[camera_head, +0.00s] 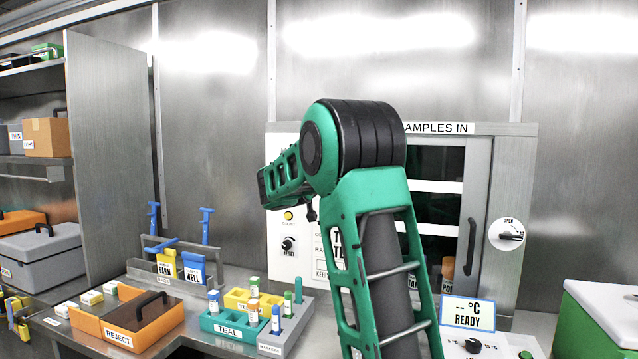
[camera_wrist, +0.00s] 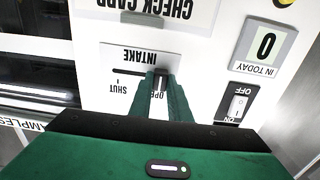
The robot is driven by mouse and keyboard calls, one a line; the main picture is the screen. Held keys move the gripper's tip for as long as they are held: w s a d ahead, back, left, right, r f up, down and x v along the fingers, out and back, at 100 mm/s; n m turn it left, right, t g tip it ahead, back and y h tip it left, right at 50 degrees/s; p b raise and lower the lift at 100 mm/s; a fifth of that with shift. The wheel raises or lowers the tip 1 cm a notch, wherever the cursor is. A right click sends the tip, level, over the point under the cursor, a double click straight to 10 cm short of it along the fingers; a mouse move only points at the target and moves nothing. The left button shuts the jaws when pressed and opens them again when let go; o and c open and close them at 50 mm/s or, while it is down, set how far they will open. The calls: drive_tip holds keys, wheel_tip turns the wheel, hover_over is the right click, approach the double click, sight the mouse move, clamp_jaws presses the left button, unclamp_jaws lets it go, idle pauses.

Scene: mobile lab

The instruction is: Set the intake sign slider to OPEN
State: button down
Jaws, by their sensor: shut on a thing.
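The INTAKE sign (camera_wrist: 135,56) appears upside down in the wrist view on a white panel. Its dark horizontal slot has SHUT under the left end and OPEN under the right end in the picture. My gripper (camera_wrist: 161,76) is at the OPEN end, shut on the slider knob (camera_wrist: 160,83). The fingers cover part of the slot and of the OPEN label. In the head view my gripper is hidden behind my green arm, and so is the sign.
An ON/OFF switch (camera_wrist: 238,105) and an IN TODAY counter (camera_wrist: 264,46) reading 0 are beside the sign. A cabinet door handle (camera_head: 470,246) and a round OPEN dial (camera_head: 507,235) are right of my arm. A REJECT box (camera_head: 150,322) and TEAL rack (camera_head: 226,327) stand on the bench.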

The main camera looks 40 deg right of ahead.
drive_tip(key=c, duration=1.6)
unclamp_jaws()
drive_tip(key=shift+w+a, duration=0.3)
drive_tip(key=shift+w, duration=0.15)
drive_tip(key=shift+c, duration=0.2)
drive_tip(key=shift+s, duration=0.1)
drive_tip(key=shift+s, duration=0.1)
drive_tip(key=v, duration=1)
drive_tip(key=shift+a, duration=0.3)
drive_tip(key=shift+s, duration=0.1)
